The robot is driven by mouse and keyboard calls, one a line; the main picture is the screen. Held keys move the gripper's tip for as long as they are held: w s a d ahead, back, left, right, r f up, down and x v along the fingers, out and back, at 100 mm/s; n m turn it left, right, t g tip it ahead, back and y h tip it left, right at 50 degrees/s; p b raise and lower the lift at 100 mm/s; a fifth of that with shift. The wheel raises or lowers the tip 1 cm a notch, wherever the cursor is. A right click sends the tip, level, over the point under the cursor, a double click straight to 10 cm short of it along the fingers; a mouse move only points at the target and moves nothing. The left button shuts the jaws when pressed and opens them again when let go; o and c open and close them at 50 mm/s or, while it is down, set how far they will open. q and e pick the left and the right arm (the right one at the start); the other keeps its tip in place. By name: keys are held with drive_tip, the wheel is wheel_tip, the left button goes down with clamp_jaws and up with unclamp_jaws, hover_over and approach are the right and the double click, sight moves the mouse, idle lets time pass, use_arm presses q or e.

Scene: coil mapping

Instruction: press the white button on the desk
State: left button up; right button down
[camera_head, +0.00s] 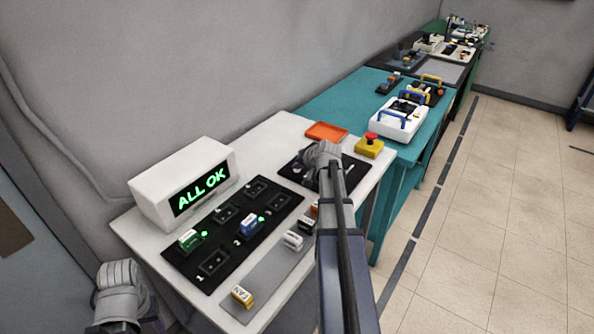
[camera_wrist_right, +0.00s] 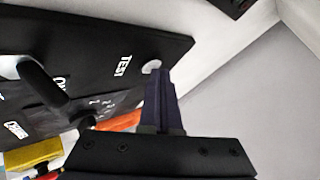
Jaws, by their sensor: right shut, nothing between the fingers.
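The white button (camera_wrist_right: 152,66) shows in the right wrist view as a small round disc beside the word TEST on a black panel (camera_wrist_right: 100,40). My right gripper (camera_wrist_right: 160,73) is shut and empty. Its dark fingertips are right at the button's edge in that view and partly overlap it; I cannot tell whether they touch it.
A white display box (camera_head: 160,185) reads ALL OK. In front lies a black board (camera_head: 215,242) with sockets and small blocks, some with green lights. A grey strip (camera_head: 265,275) holds more blocks. A yellow emergency stop (camera_head: 369,148) and an orange tray (camera_head: 326,132) stand behind.

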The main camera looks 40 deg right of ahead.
sight(298, 172)
drive_tip(key=shift+r+p, duration=0.8)
drive_tip(key=shift+r, duration=0.1)
wheel_tip(298, 172, up, 5)
drive_tip(key=p, duration=0.5)
idle(0.8)
